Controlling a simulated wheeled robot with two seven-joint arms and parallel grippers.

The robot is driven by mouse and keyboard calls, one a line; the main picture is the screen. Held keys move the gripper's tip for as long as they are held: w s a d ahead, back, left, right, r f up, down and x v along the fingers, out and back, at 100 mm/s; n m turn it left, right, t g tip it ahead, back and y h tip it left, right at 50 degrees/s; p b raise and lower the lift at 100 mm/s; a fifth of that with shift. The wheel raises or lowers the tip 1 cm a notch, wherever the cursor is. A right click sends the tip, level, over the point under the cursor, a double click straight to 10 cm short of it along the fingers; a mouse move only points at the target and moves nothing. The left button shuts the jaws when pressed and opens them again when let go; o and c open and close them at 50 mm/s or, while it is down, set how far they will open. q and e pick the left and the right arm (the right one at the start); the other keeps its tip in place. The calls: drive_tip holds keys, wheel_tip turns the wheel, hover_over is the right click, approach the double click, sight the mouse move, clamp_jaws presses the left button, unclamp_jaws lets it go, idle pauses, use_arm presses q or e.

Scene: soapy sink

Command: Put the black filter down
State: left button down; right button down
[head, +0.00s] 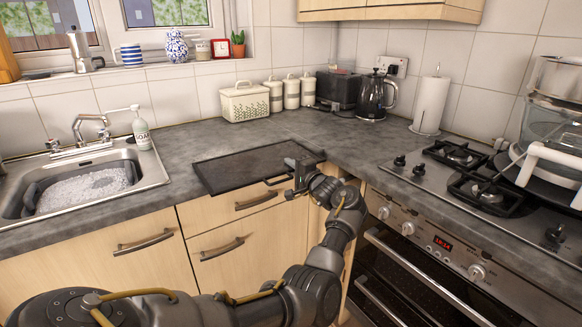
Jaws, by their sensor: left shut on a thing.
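The black filter (241,167) is a flat, dark rectangular panel over the grey worktop in the corner between the sink and the hob. It looks about level, and its near edge runs along the front edge of the worktop. I cannot tell whether it touches the worktop all over or is slightly above it. My left gripper (297,175) is shut on the right part of the filter's near side, and the gripper hides a little of it. My right gripper is not in view.
A sink (88,184) with suds is at the left, with a soap bottle (141,131). A cream bread bin (245,103), canisters, toaster, kettle (373,96) and paper roll (431,103) line the back. The hob (470,180) and a steamer (556,115) are at the right.

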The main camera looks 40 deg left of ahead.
use_arm(q)
drive_tip(key=shift+f, duration=0.1)
drive_tip(key=c, duration=1.5)
unclamp_jaws()
drive_tip(key=v, duration=1.2)
